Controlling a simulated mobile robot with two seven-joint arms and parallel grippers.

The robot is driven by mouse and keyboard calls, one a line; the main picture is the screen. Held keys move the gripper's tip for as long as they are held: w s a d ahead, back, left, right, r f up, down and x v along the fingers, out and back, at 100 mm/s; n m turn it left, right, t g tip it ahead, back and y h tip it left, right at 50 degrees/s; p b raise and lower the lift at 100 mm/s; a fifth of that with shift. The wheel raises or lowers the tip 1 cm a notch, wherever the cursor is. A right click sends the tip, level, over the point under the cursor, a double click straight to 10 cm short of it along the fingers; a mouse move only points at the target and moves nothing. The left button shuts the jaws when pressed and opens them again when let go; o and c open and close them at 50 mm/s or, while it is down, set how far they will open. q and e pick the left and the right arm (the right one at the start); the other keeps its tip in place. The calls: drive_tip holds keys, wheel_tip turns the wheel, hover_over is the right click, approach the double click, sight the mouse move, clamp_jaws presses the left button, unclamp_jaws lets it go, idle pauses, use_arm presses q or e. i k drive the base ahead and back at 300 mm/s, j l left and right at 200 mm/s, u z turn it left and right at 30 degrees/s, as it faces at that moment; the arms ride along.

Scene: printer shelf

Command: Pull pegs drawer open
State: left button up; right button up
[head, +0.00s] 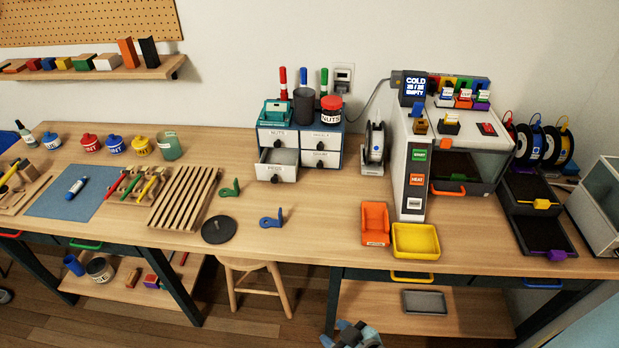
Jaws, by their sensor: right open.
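The small drawer cabinet (342,130) stands on the bench against the wall, with four labelled drawers. Its lower left drawer (276,173) sticks out from the front, and its pale inside shows from above. Its label is small and blurred but looks like PEGS. The other three drawers look shut. My right gripper (350,337) shows only partly at the bottom edge, open, low in front of the bench and well apart from the drawer. My left gripper is not in view.
Green (230,188) and blue (271,218) brackets and a dark disc (219,229) lie on the bench before the cabinet. An orange bin (375,223) and yellow tray (416,241) stand to the right. A stool (255,268) is under the bench.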

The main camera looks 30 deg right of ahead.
sight(266, 169)
drive_tip(key=i+j+z, duration=0.4)
drive_tip(key=j, duration=0.2)
drive_tip(key=i+j+z, duration=0.15)
drive_tip(key=j, duration=0.2)
drive_tip(key=i+j, duration=0.15)
drive_tip(key=j, duration=0.15)
drive_tip(key=i+j, duration=0.3)
drive_tip(key=j, duration=0.25)
drive_tip(key=z, duration=0.05)
